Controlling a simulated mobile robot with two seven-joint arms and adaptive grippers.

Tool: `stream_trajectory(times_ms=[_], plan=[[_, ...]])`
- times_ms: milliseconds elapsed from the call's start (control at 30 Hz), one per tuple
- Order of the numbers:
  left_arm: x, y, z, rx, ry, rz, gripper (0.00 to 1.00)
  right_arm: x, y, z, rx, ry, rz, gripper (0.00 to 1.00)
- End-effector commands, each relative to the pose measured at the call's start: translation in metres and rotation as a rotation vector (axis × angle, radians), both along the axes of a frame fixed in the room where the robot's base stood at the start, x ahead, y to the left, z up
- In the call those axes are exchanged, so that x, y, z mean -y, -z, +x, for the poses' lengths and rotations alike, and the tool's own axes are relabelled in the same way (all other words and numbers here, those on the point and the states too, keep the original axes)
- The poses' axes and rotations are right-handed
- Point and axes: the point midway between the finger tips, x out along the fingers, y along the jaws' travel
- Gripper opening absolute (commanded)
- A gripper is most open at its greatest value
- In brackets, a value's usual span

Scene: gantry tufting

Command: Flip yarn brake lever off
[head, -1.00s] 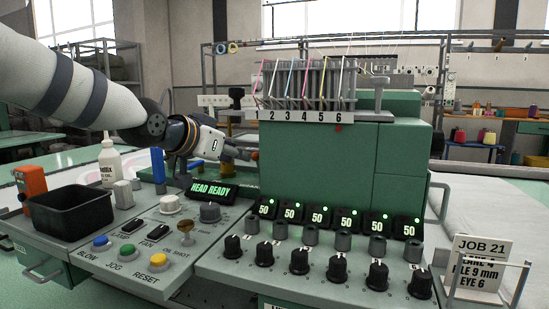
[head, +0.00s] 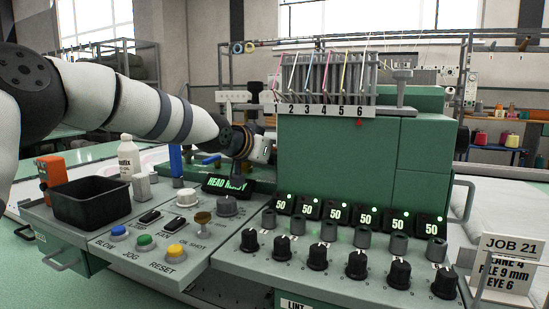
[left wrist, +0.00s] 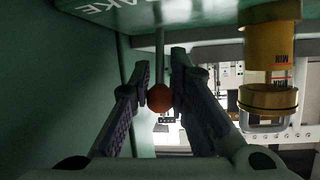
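The yarn brake lever shows in the left wrist view as a thin grey rod with an orange-red ball knob (left wrist: 160,98), hanging from a green panel with part of a label ending in "AKE". My left gripper (left wrist: 160,88) is open, with one dark finger on each side of the knob. I cannot tell whether either finger touches it. In the head view my left gripper (head: 268,150) reaches to the left side of the green machine head (head: 340,160); its fingertips and the lever are hidden there. My right gripper is not in view.
A brass-coloured cylinder (left wrist: 270,95) hangs right of my fingers in the wrist view. Below my left arm are a "HEAD READY" display (head: 230,187), a black bin (head: 92,203) and a white bottle (head: 129,157). Several black dials (head: 317,256) line the front panel.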

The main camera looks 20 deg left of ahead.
Motion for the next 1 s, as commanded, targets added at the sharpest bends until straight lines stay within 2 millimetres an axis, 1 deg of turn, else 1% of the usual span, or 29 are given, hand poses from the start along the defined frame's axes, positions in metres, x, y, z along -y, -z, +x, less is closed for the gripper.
stream_trajectory(times_ms=[233, 433, 567, 800, 833, 867, 1000], plan=[[0.000, 0.001, 0.001, -0.006, -0.001, 0.000, 0.00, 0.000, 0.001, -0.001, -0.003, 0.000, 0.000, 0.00], [0.000, 0.003, 0.008, -0.096, -0.002, 0.003, 0.00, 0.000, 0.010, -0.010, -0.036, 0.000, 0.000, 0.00], [0.001, 0.001, 0.007, -0.127, 0.000, 0.004, 0.00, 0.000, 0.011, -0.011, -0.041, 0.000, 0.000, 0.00], [0.001, 0.000, 0.006, -0.128, 0.001, 0.004, 0.00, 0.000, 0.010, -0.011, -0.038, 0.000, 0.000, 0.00], [0.001, 0.000, 0.006, -0.128, 0.001, 0.004, 0.20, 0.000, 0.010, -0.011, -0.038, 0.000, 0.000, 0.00], [0.001, 0.000, 0.006, -0.128, 0.001, 0.004, 0.27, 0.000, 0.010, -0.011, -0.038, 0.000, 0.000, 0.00], [0.001, -0.001, 0.006, -0.127, 0.001, 0.005, 0.28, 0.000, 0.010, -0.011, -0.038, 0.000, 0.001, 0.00]])
